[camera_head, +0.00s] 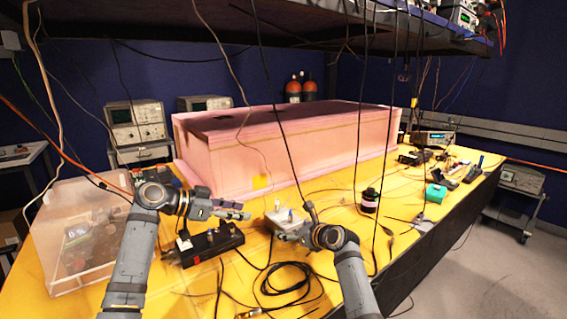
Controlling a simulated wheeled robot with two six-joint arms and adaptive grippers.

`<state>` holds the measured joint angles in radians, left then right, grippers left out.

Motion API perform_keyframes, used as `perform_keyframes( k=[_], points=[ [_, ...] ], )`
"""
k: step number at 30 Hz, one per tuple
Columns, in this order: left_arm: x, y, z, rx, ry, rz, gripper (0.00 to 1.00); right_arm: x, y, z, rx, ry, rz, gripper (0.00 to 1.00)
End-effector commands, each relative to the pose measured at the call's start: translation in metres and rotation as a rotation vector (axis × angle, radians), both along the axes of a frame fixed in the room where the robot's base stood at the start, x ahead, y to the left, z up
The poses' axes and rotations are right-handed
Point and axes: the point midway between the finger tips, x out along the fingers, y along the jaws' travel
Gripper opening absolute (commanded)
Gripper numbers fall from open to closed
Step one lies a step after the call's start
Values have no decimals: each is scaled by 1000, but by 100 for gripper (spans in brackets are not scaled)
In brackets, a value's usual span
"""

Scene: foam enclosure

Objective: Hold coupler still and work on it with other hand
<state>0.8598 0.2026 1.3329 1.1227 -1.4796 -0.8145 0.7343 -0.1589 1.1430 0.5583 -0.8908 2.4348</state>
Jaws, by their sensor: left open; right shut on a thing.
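A small pale grey box (284,217) with small upright parts on top, which looks like the coupler, sits on the yellow table near the pink foam enclosure. My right gripper (290,225) is at its near right side and is shut on it, though the contact is partly hidden by the gripper. My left gripper (238,211) is open and points right, with its fingertips to the left of the grey box and apart from it. It is above and behind a black box (212,243) with a light-coloured part on its left end.
The pink foam enclosure (290,155) fills the back of the yellow table (190,290). A clear plastic bin (70,240) stands left. A coiled black cable (285,280) lies in front. A dark cylinder (370,201) and green block (435,193) stand right. Cables hang from above.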

Motion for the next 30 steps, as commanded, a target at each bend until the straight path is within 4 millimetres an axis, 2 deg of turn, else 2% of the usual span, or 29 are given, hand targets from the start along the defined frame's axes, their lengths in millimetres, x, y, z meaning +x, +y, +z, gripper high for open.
perform_keyframes(
  k=[5,8,15,25,30],
  points=[
    [-1,2,1,0,0,0,45,0,0,0,-1,1,0,33],
    [1,-2,-1,-3,1,-1,48,0,0,0,-1,1,0,33],
    [29,-49,-24,-8,1,-3,48,0,0,0,-1,0,0,33],
    [38,-66,-33,-2,0,-4,48,0,0,-1,-1,1,0,33],
    [50,-88,-44,-3,1,-5,48,0,0,0,-1,1,0,33]
  ],
)
